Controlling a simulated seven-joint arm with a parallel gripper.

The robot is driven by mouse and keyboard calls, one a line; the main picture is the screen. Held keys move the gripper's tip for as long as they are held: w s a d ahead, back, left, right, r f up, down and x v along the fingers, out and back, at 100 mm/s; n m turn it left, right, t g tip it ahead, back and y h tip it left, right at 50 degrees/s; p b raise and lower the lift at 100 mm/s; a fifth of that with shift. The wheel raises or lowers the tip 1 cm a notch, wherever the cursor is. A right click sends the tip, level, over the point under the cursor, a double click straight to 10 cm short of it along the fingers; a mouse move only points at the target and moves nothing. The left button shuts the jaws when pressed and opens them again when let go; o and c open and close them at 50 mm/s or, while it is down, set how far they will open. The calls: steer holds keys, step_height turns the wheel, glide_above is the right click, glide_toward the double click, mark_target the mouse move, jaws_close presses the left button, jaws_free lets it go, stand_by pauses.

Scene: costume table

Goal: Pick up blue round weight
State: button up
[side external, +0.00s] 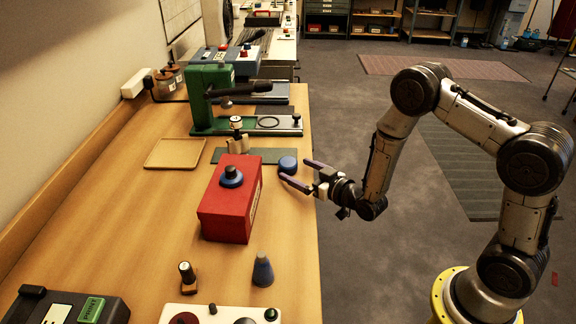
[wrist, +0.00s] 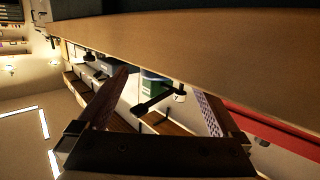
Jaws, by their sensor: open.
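Another blue round piece (side external: 231,176) sits on top of a red box (side external: 228,208), left of my gripper.
A green press (side external: 209,97) stands behind the mat (side external: 258,154), with a small metal piece (side external: 237,135) in front. A tan tray (side external: 175,153) lies left. The table's right edge is close.

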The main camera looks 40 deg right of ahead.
mark_target(295, 167)
steer(key=w, duration=0.4)
steer(key=shift+w+d+f, duration=0.1)
steer(key=shift+w+f, duration=0.2)
steer(key=shift+w, duration=0.1)
steer(key=shift+r, duration=0.1)
jaws_close()
